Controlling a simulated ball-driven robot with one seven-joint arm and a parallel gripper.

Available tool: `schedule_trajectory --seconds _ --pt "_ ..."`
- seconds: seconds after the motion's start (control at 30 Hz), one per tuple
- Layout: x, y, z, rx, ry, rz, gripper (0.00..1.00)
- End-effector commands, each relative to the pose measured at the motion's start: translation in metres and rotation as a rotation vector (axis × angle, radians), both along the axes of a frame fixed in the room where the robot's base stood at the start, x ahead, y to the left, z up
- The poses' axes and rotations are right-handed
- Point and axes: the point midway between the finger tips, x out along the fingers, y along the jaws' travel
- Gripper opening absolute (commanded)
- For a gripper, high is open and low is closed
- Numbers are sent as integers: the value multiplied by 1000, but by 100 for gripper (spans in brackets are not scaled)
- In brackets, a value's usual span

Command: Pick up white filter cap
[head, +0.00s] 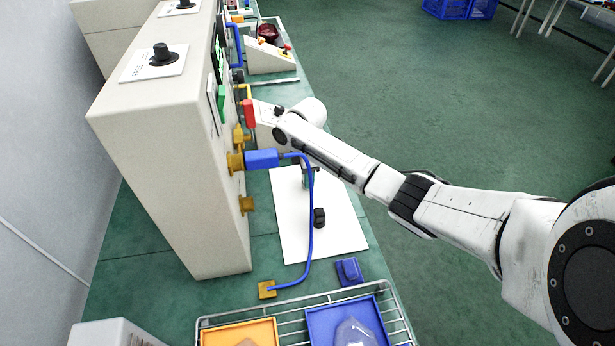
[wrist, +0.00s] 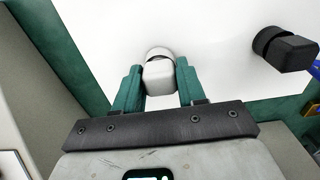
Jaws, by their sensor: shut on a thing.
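The white filter cap (wrist: 159,76) shows between the green fingers of my gripper (wrist: 158,78) in the wrist view, over the white sheet (wrist: 215,40). The fingers are shut on it, one on each side. I cannot tell whether the cap rests on the sheet or is just above it. In the head view my gripper (head: 308,177) is low over the far part of the white sheet (head: 345,232), and the cap cannot be made out there.
A black knob-like part (head: 319,217) lies on the sheet. A tall beige panel (head: 165,160) with a blue connector (head: 262,159) and a blue cable (head: 311,220) stands left. A blue block (head: 349,271) and a wire rack (head: 290,313) with orange and blue trays are at the front.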

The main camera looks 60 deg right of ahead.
Motion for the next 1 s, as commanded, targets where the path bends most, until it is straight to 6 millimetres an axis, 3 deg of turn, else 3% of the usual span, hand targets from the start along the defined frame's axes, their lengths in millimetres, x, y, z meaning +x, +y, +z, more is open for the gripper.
schedule_trajectory --seconds 0.23,0.7,1.0 --pt "-1 1 29 2 -5 0 11" --pt "-59 26 100 0 -1 -3 11" --pt "-97 44 116 0 -1 -5 11"
